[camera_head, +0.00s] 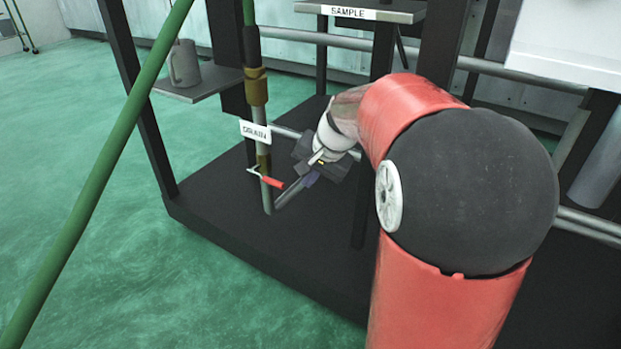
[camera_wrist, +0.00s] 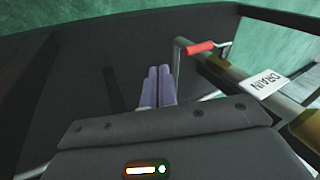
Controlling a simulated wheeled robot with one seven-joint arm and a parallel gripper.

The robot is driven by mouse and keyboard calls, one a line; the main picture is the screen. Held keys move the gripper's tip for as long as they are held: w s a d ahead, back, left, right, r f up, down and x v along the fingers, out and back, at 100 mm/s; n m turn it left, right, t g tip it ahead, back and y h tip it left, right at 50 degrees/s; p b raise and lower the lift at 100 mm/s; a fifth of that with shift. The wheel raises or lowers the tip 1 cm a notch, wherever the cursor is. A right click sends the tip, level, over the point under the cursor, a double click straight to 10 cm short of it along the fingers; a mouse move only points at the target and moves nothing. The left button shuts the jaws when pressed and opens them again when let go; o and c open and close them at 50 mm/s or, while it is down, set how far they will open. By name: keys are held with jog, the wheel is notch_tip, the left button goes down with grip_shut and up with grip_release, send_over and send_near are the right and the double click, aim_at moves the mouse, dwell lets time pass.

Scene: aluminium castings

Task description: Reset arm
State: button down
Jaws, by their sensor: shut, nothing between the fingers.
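My gripper (camera_head: 290,192) is shut and empty at the end of my red arm, low over the black platform. In the wrist view its two purple-grey fingers (camera_wrist: 159,85) lie side by side with nothing between them. A red-handled lever (camera_head: 270,181) on the drain pipe (camera_head: 266,195) is just left of the fingers in the head view. In the wrist view the red handle (camera_wrist: 200,48) appears to the right and beyond the fingertips. The fingers look apart from it in the wrist view.
A white DRAIN label (camera_head: 255,131) hangs on the pipe. A grey jug (camera_head: 184,64) stands on a small shelf (camera_head: 205,82) at the upper left. A SAMPLE shelf (camera_head: 400,12) is above. Black frame posts and a horizontal pipe surround my arm.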

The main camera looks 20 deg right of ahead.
jog(key=s+a+r+n+p, duration=0.2)
jog(key=s+r+n+p, duration=0.1)
jog(key=s, duration=0.5)
jog(key=s+a+r+n+h+p, duration=0.1)
jog(key=s+a+r+n+p, duration=0.2)
jog(key=s, duration=0.4)
jog(key=s+a+r+n+h+p, duration=0.1)
jog(key=s+a+r+n+p, duration=0.1)
jog(key=s, duration=0.6)
notch_tip(320, 180, up, 2)
jog(key=shift+s+a+r+n+t+p, duration=0.15)
jog(key=shift+s+a+n+t+p, duration=0.15)
jog(key=shift+n+t+p, duration=0.15)
